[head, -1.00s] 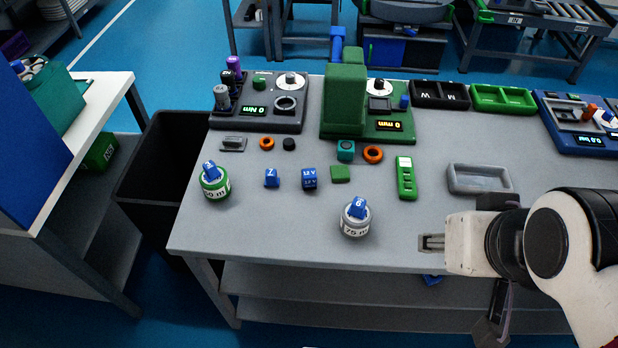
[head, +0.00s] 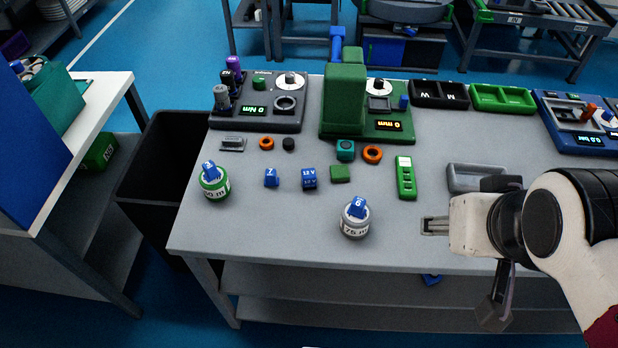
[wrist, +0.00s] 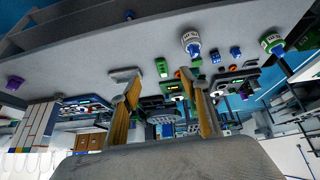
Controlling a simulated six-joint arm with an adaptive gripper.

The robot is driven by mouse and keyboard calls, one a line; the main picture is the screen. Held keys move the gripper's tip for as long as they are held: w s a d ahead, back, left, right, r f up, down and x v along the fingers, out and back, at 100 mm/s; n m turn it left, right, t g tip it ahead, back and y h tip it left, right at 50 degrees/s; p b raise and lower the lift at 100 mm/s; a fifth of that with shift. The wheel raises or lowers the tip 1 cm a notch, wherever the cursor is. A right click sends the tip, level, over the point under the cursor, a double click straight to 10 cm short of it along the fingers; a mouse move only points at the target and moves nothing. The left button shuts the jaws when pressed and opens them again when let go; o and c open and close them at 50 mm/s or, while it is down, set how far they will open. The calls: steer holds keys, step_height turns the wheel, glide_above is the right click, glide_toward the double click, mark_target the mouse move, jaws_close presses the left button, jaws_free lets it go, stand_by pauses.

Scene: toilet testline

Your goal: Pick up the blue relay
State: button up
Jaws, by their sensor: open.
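The blue relay (head: 309,179), a small blue block with white "12 V" lettering, stands on the grey table, left of centre in the head view. It appears as a small blue block (wrist: 215,57) in the wrist view.
A blue block marked 7 (head: 271,177) is left of the relay, and a green block (head: 340,173) right of it. A white-and-blue "75 m" knob (head: 355,221) stands between gripper and relay. A green strip (head: 406,178) and grey tray (head: 454,180) lie farther right.

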steer(key=w+d+r+n+t+h, duration=0.1)
steer(key=w+d+r+n+t, duration=0.3)
steer(key=w, duration=0.8)
steer(key=w+r+m+t+h, duration=0.1)
steer(key=w+r, duration=0.5)
steer(key=w, duration=0.6)
steer(key=w+a+n+t+y, duration=0.1)
steer(key=w+a+n+y, duration=0.25)
steer(key=w, duration=0.45)
steer(key=w+a+n+t+y, duration=0.1)
steer(key=w+a+n+y, duration=0.15)
steer(key=w+a, duration=0.45)
steer(key=w+a+f+n+g+y, duration=0.1)
steer(key=w+a+f+n+y, duration=0.3)
steer(key=w+f, duration=0.25)
steer(key=n+g+y, duration=0.4)
steer(key=n+g, duration=0.3)
steer(key=g, duration=0.7)
glide_toward(309, 179)
steer(key=w+a, duration=0.1)
steer(key=w+a+f, duration=0.1)
steer(key=shift+w, duration=0.35)
steer(key=shift+s+d+f, duration=0.15)
steer(key=shift+s+f, duration=0.3)
steer(key=shift+s, duration=0.05)
steer(key=shift+x, duration=1.3)
